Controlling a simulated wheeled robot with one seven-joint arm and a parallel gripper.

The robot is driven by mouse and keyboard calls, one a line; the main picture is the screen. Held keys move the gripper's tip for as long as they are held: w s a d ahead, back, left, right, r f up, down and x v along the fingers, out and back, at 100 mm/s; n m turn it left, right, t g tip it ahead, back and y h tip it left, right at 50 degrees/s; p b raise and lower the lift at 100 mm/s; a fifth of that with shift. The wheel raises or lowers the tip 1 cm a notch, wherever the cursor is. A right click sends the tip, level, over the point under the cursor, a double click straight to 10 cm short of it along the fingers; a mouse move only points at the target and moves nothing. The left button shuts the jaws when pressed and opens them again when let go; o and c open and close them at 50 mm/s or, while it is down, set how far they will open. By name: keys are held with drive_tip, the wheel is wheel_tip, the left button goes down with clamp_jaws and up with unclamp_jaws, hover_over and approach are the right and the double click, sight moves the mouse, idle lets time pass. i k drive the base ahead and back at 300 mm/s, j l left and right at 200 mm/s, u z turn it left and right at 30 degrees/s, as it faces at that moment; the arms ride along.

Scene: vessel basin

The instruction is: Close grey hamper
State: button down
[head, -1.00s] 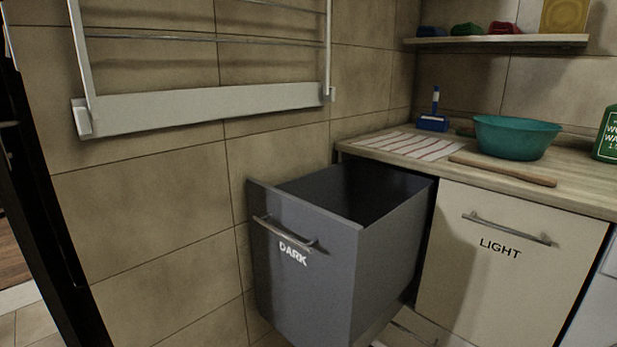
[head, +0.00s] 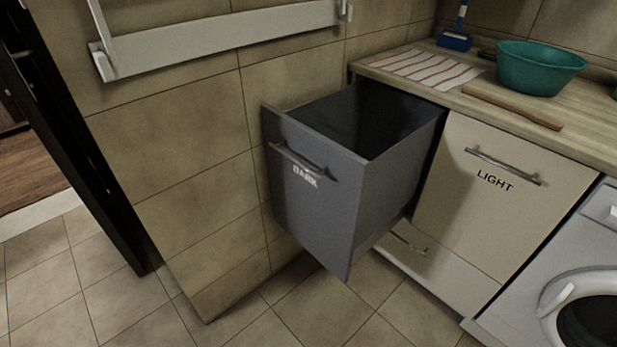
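The grey hamper (head: 318,203) is a deep pull-out drawer marked "DARK" with a metal bar handle (head: 298,160) on its front. It is pulled well out from under the left end of the wooden counter, close along the tiled wall. Its top is open and the inside looks dark; the bottom of the inside cannot be made out. My gripper is not in view.
A cream "LIGHT" front (head: 487,199) is flush, right of the hamper. A washing machine (head: 585,290) stands at the far right. The counter (head: 405,92) holds a teal basin (head: 538,68). Tiled floor (head: 330,312) before the hamper is clear. A dark door frame (head: 85,165) is left.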

sight(346, 165)
drive_tip(key=i+j, duration=0.15)
drive_tip(key=j, duration=0.25)
drive_tip(key=i+j+u, duration=0.1)
drive_tip(key=j, duration=0.3)
drive_tip(key=i+j+u, duration=0.1)
drive_tip(key=j, duration=0.3)
drive_tip(key=i+j, duration=0.25)
drive_tip(key=j, duration=0.15)
